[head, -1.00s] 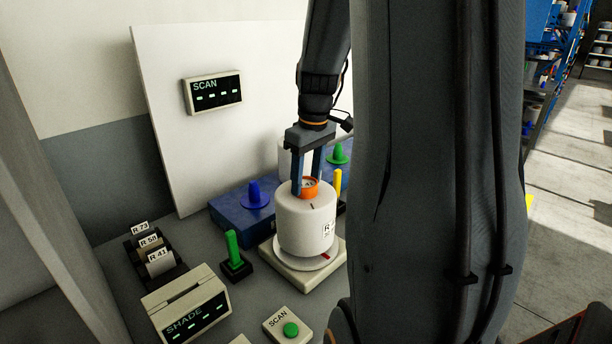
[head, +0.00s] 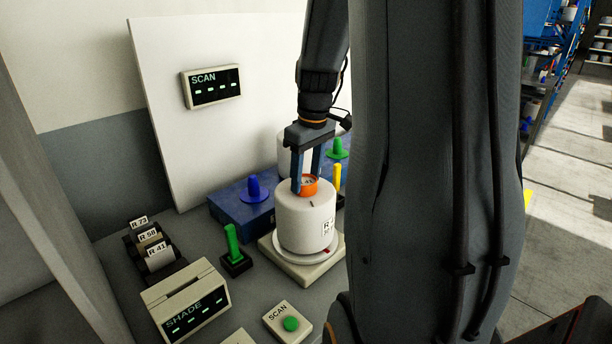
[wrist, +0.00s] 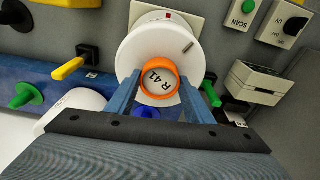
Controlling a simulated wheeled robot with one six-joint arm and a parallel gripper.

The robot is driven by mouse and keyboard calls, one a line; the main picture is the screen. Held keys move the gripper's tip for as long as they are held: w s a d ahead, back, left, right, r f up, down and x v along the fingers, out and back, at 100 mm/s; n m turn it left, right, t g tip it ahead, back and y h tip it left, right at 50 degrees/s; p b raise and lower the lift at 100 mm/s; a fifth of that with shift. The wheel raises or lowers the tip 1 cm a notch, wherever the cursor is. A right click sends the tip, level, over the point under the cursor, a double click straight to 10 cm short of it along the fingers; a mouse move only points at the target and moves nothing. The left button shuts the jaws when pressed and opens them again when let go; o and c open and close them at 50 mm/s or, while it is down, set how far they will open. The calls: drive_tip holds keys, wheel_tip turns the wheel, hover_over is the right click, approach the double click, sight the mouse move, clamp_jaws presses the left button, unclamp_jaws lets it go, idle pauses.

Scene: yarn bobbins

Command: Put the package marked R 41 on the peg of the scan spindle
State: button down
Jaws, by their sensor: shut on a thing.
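The white package marked R 41 (head: 303,222) stands upright at the scan spindle (head: 292,272), just over or on its round plate. I cannot tell whether it touches the plate, and the peg is hidden inside it. Its orange core (head: 310,189) sticks up at the top. My gripper (head: 305,186) points down from above, shut on that core. A dark line (wrist: 188,47) marks the package's top.
The SCAN display (head: 213,87) hangs on the white panel. A green peg (head: 231,240), a card rack (head: 165,270), the SHADE box (head: 190,305) and the SCAN button (head: 290,323) stand nearby.

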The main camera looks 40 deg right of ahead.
drive_tip(key=shift+f, duration=0.1)
drive_tip(key=c, duration=1)
unclamp_jaws()
drive_tip(key=shift+o, duration=1)
drive_tip(key=shift+f, duration=0.1)
drive_tip(key=shift+s+d+r+b, duration=0.15)
drive_tip(key=shift+r+b, duration=0.2)
drive_tip(key=shift+r, duration=0.95)
drive_tip(key=shift+s+a+r+b, duration=0.15)
drive_tip(key=shift+r+b, duration=0.25)
drive_tip(key=shift+r, duration=0.95)
drive_tip(key=shift+s+d+r+b, duration=0.15)
drive_tip(key=shift+r+b, duration=0.2)
drive_tip(key=shift+r, duration=0.95)
drive_tip(key=shift+s, duration=0.1)
